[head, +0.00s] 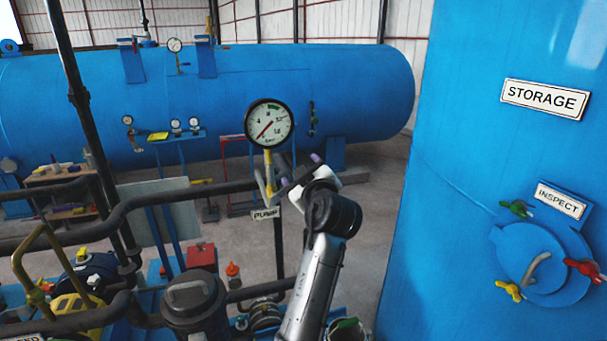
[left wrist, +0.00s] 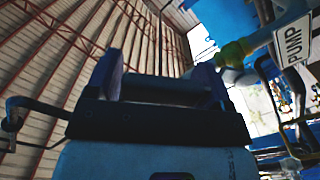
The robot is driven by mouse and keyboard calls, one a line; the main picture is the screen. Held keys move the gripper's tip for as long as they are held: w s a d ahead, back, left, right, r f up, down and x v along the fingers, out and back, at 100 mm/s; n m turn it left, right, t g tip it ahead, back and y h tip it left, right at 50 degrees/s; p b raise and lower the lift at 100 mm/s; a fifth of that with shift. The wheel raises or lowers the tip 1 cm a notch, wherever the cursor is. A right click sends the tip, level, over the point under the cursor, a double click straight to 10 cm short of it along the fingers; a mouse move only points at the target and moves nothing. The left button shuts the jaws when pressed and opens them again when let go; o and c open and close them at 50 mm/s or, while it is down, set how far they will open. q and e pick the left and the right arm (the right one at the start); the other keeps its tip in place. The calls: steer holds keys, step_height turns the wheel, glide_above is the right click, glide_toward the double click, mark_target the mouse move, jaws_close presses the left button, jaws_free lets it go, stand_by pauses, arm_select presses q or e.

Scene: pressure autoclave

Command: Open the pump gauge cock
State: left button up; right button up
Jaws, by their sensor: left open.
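The pump gauge (head: 269,124) is a round white dial with a black rim. A yellow stem (head: 268,160) with the cock stands below it, above the PUMP label (head: 265,213). My left gripper (head: 298,170) is open, just right of the stem, and partly covers the cock area. The cock's handle position is unclear. My right gripper is out of view.
A dark pipe (head: 185,194) runs behind the label. The large blue storage tank (head: 450,120) stands at right, with a hatch (head: 541,262). A long blue vessel (head: 360,90) lies behind. Pump equipment (head: 194,300) crowds the lower left. Floor (head: 375,180) shows between the gripper and the tank.

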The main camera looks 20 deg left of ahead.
arm_select(q)
steer(key=shift+s+d, duration=0.4)
steer(key=shift+s, duration=0.05)
steer(key=b+v, duration=0.3)
steer(key=v, duration=0.9)
steer(key=shift+s+d, duration=0.2)
steer(key=shift+s, duration=0.1)
